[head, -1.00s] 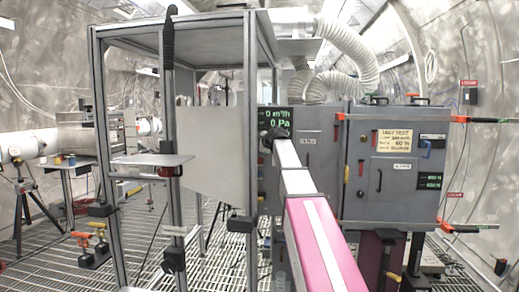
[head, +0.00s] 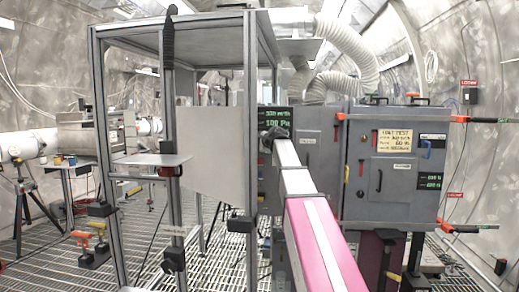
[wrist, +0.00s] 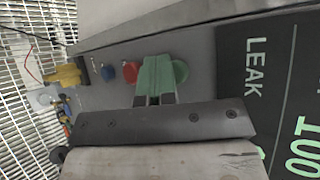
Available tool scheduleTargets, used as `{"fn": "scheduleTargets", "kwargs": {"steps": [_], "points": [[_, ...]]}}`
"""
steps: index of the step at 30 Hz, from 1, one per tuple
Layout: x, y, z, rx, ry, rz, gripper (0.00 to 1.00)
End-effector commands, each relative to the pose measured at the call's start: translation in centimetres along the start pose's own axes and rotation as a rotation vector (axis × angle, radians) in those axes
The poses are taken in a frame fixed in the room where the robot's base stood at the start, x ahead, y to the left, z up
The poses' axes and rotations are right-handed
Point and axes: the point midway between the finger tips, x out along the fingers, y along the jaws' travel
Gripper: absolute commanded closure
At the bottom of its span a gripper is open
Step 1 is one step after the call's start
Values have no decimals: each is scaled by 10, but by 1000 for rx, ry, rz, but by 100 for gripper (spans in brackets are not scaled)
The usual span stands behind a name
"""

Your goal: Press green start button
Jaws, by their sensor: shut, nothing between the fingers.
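In the wrist view, the green start button (wrist: 182,72) is a round disc on a grey panel, partly hidden behind my fingers. My gripper (wrist: 156,62) is shut and empty, its green fingertips together over the button's left side. They overlap it in this view; I cannot tell whether they press it. In the head view, my arm reaches to the grey cabinet's left part, and its end (head: 274,133) sits just below a dark display (head: 274,119) reading about 100 Pa in green. The green button is hidden there.
A dark display (wrist: 285,90) with "LEAK" is at the right. A metal frame (head: 250,120) stands left of my arm.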

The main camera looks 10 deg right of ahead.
Motion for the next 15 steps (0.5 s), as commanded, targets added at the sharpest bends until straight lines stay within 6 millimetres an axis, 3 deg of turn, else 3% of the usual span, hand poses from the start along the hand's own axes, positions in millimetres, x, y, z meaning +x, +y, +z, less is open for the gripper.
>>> {"fn": "scheduleTargets", "kwargs": {"steps": [8,15], "points": [[-3,2,2,0,0,-1,100],[-17,12,12,0,0,0,100]]}}
